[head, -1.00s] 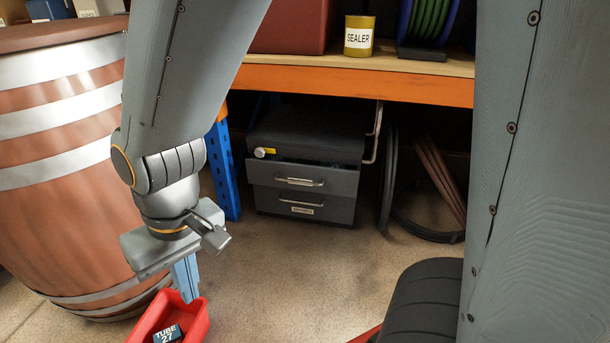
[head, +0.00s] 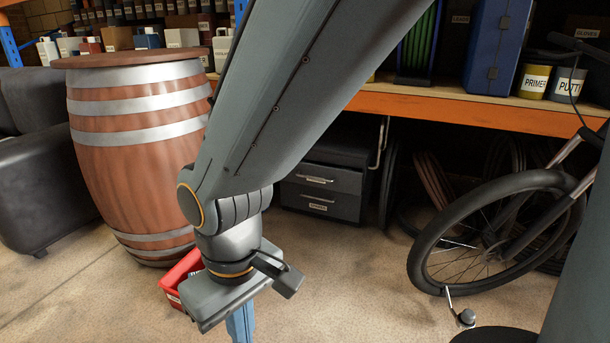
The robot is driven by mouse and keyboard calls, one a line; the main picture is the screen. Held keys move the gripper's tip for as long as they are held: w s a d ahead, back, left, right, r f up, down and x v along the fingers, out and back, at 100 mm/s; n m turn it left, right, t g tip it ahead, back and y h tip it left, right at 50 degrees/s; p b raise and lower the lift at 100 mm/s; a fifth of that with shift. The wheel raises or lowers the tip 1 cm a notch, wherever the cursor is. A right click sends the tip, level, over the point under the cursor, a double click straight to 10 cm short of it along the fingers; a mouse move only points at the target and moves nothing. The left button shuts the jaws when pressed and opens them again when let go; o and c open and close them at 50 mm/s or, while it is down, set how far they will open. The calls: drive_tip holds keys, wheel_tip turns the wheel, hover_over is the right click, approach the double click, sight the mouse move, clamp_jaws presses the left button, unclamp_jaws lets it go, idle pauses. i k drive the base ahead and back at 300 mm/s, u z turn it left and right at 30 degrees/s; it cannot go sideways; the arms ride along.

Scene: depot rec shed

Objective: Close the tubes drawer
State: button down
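The dark grey drawer cabinet (head: 340,152) stands on the floor under the orange-edged shelf. My arm covers its left part. The upper drawer (head: 342,183) seems to stick out a little, with a dark gap above its front. The lower drawer (head: 345,207) looks shut. It bears a small label too small to read, so I cannot tell which drawer is for tubes. My gripper (head: 241,325) points down in front of the cabinet, well apart from it. One blue finger shows, cut off by the bottom edge; its opening is hidden.
A red bin (head: 171,281) sits on the floor behind my gripper, partly covered. A large barrel (head: 135,150) stands left, beside a dark sofa (head: 35,190). A bicycle (head: 480,235) stands right. Floor between the gripper and bicycle is clear.

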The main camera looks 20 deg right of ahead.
sight(327, 177)
drive_tip(key=z, duration=0.65)
drive_tip(key=i, duration=1.4)
drive_tip(key=u, duration=0.05)
